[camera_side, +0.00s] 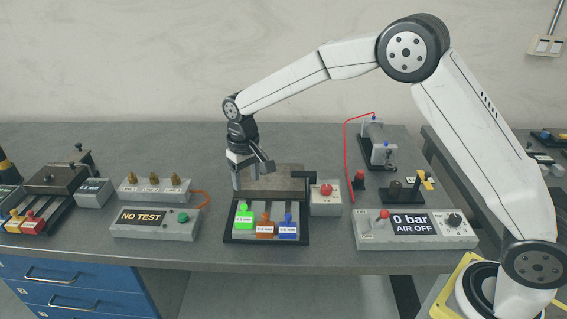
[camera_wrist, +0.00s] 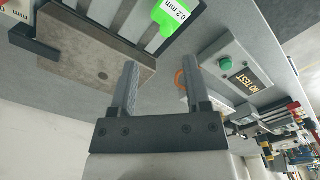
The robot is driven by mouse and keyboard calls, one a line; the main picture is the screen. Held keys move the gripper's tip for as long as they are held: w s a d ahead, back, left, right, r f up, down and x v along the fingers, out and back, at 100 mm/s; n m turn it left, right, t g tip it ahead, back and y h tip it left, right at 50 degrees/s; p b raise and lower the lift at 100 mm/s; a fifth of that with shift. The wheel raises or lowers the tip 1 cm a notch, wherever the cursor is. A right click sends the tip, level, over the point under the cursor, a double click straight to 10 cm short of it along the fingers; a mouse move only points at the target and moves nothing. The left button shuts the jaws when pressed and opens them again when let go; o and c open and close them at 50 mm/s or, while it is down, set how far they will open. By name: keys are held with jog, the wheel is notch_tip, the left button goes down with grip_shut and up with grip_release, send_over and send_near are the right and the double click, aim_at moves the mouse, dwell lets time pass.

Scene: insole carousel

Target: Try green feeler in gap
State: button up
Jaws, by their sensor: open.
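The green feeler (camera_side: 244,218) sits at the left of a black slotted rack (camera_side: 230,238), beside an orange feeler (camera_side: 265,230) and a blue feeler (camera_side: 288,228). In the wrist view its green tag (camera_wrist: 178,14), marked 0.2 mm, shows at the top edge, partly cut off. A brown-grey block (camera_side: 275,180) with a black handle stands behind the rack; it also shows in the wrist view (camera_wrist: 95,55). I cannot make out the gap. My gripper (camera_side: 251,174) is open and empty at the block's left end, apart from the green feeler. Its two fingers show in the wrist view (camera_wrist: 162,72).
A grey box with a red knob (camera_side: 326,198) stands right of the block. The NO TEST box (camera_side: 154,223) and a stand with brass fittings (camera_side: 153,190) are on the left. The air panel (camera_side: 415,229) reads 0 bar, AIR OFF.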

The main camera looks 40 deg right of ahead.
aim_at(244, 205)
jog(key=shift+w+a+f, duration=0.15)
jog(key=shift+w+a, duration=0.25)
jog(key=shift+w, duration=0.05)
jog(key=shift+f, duration=3.9)
